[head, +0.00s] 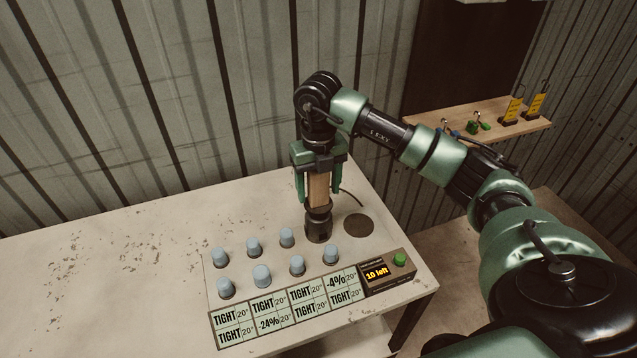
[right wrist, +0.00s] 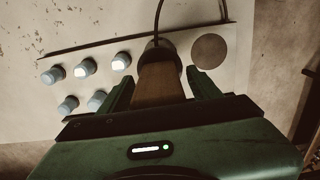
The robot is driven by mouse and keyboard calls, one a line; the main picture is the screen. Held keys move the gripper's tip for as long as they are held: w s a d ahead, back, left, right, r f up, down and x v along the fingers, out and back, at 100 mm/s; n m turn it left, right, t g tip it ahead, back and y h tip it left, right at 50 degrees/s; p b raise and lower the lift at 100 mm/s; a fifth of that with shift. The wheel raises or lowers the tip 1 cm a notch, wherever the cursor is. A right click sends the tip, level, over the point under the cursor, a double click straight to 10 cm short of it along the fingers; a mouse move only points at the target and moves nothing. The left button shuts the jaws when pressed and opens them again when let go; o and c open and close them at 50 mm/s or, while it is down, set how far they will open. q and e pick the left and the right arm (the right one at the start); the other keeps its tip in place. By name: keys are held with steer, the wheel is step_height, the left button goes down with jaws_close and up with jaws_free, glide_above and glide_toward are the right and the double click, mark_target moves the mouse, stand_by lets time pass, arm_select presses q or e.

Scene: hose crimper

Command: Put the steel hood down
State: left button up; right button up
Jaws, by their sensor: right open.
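The steel hood (head: 318,226) is a dark cylinder with a wooden handle (head: 318,188) and a cable. It stands upright at the right end of the back row of caps, and what is under it is hidden. My right gripper (head: 318,199) points down with its green fingers open on either side of the handle. In the right wrist view the hood (right wrist: 157,50) and its handle (right wrist: 160,84) lie between the open fingers (right wrist: 158,90). A dark round disc (head: 359,225) lies bare to the hood's right. My left gripper is out of view.
Several blue-grey caps (head: 262,275) stand in two rows on the panel. In front are labels (head: 288,310) reading TIGHT, -24% and -4%. A box (head: 378,273) reads "10 left" and has a green button (head: 400,258). The table's left side (head: 100,270) is clear.

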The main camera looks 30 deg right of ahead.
step_height(320, 180, up, 7)
steer(key=shift+w+f+b, duration=0.1)
steer(key=shift+b, duration=0.9)
step_height(320, 180, up, 4)
steer(key=shift+r+p, duration=0.15)
steer(key=shift+p, duration=0.15)
steer(key=shift+r, duration=0.6)
